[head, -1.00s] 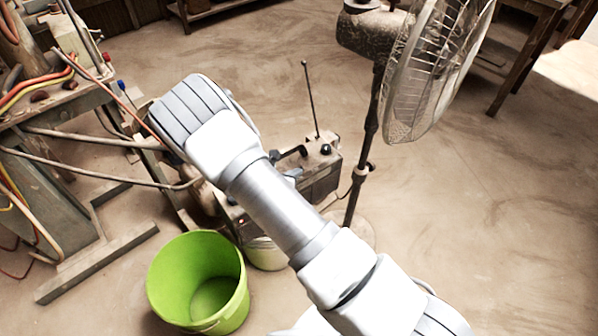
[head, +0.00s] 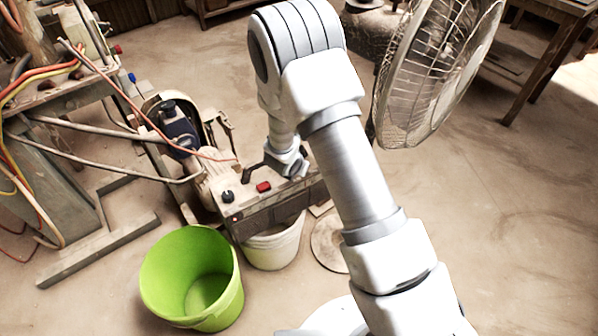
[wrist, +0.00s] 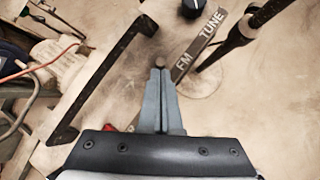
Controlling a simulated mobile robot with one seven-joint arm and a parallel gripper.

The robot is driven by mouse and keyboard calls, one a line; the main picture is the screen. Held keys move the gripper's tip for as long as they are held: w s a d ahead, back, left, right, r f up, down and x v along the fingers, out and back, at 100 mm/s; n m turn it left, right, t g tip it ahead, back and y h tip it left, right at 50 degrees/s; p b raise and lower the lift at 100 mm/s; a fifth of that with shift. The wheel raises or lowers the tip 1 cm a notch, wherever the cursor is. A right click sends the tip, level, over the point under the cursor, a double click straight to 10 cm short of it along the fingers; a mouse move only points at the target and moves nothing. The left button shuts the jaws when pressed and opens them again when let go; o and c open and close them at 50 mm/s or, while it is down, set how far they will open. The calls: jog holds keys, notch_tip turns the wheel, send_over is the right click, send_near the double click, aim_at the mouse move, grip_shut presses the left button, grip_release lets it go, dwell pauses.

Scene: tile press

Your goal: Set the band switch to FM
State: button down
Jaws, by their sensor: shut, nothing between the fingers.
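In the wrist view, a dark plate (wrist: 197,50) on the radio's top reads FM and TUNE. A small rounded knob (wrist: 160,62), seemingly the band switch, shows right at my fingertips, left of the FM mark. My gripper (wrist: 160,72) is shut, pointing down at the radio's top. I cannot tell whether the fingers touch the knob, or its setting. In the head view my gripper (head: 291,168) is small and partly hidden by my arm.
The black carry handle (wrist: 100,75) runs along the fingers' left. A dark dial (wrist: 192,8) lies beyond the fingertips. A red button (head: 263,187) and black knob (head: 228,196) sit left of my gripper. A fan (head: 440,75) stands right; a green bucket (head: 190,310) in front.

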jog(key=shift+r, duration=0.1)
jog(key=shift+r+p, duration=0.6)
jog(key=shift+r, duration=0.15)
